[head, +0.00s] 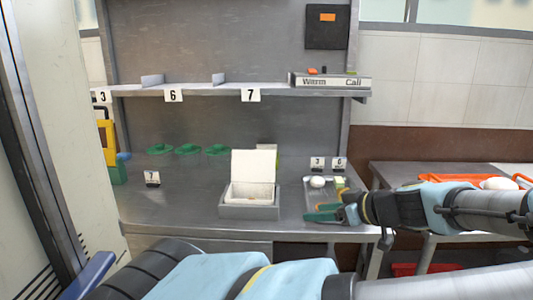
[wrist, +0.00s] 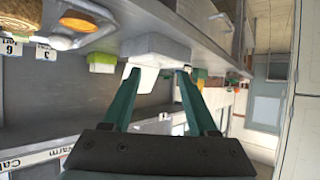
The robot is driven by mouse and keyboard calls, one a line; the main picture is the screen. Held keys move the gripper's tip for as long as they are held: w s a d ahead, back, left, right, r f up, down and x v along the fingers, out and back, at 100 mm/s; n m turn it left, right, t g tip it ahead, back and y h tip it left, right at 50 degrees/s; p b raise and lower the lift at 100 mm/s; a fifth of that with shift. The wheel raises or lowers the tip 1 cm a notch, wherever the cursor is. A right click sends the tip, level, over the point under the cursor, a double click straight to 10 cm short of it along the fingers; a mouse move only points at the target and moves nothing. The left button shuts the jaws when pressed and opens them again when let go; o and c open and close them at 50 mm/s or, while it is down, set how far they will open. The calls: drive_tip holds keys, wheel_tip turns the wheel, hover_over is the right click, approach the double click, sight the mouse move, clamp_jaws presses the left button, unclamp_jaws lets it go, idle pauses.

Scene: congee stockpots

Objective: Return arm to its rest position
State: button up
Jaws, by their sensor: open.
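My gripper (head: 326,212) is at the right end of the steel counter (head: 180,212), in front of a small tray (head: 312,198). In the wrist view its two green fingers (wrist: 158,72) are spread apart with nothing held between them. The white box (wrist: 160,45) shows beyond the fingertips and looks apart from them. In the head view my arm reaches in from the right, and the gripper's far side is partly hidden.
An open white box (head: 252,190) stands in a grey holder left of my gripper. Green pieces (head: 188,149) lie at the back. A shelf (head: 200,89) hangs above; an orange tray (head: 450,179) is right.

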drive_tip(key=s+a+f+m+g+h, duration=0.3)
drive_tip(key=a+f+g, duration=0.6)
drive_tip(key=a, duration=0.5)
drive_tip(key=a+r+m+t+h, duration=0.1)
drive_tip(key=a+r+m+h, duration=0.4)
drive_tip(key=r, duration=0.5)
drive_tip(key=shift+s+a+m+t, duration=0.3)
drive_tip(key=shift+a+m, duration=0.25)
drive_tip(key=shift+m, duration=0.25)
